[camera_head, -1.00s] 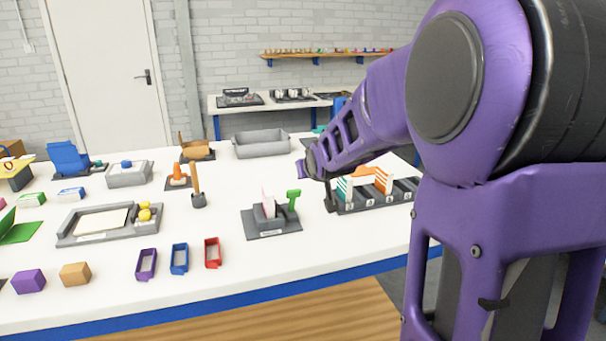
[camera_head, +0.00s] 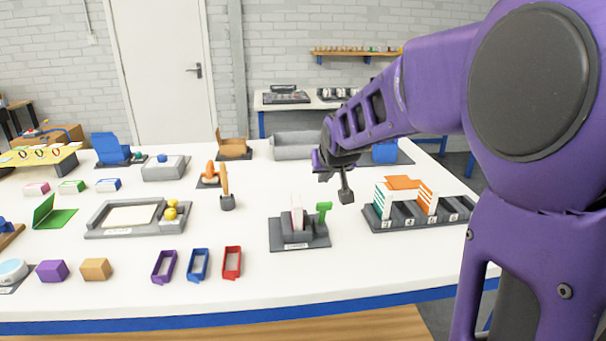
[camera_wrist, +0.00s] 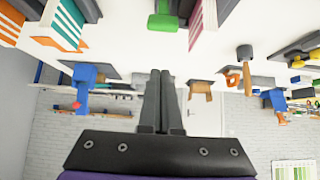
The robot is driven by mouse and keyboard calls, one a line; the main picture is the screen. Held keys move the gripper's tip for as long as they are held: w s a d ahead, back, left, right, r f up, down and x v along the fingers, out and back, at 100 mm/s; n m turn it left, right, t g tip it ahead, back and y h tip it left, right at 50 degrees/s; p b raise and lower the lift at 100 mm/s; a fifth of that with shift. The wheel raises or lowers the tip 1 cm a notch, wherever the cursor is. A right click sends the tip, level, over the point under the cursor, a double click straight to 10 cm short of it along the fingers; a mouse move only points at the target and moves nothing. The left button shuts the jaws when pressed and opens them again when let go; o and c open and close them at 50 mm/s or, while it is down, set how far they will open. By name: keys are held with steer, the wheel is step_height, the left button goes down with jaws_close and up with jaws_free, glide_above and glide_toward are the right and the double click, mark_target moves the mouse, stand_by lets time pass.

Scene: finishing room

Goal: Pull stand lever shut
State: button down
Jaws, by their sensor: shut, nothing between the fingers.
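The stand (camera_head: 300,241) is a dark grey base with a block on top, near the middle front of the table. A white and pink piece (camera_head: 296,213) stands upright in it. Its green lever (camera_head: 323,209) stands up at the right side of the stand, with a wider top. In the wrist view the green lever (camera_wrist: 163,20) shows at the top, apart from my fingers. My gripper (camera_head: 346,195) is above and to the right of the lever, pointing down, not touching it. Its two fingers (camera_wrist: 158,100) are together and empty.
A grey slotted rack (camera_head: 385,220) with white, teal and orange pieces stands to the right. Purple, blue and red trays (camera_head: 231,263) lie at the front left. A hammer-like tool (camera_head: 227,203) stands behind left. Clear tabletop lies in front of the stand.

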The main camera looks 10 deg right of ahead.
mark_target(324, 209)
steer(key=b+x, duration=0.1)
steer(key=x, duration=0.4)
steer(key=shift+f, duration=0.35)
steer(key=shift+s+f, duration=0.25)
steer(key=shift+s, duration=0.95)
steer(key=shift+s+f, duration=0.35)
steer(key=shift+s, duration=0.15)
steer(key=shift+s, duration=0.1)
steer(key=shift+s+f+b, duration=0.3)
steer(key=shift+s, duration=0.25)
steer(key=shift+s+f+b, duration=0.25)
steer(key=shift+s+f, duration=0.1)
steer(key=shift+s, duration=0.2)
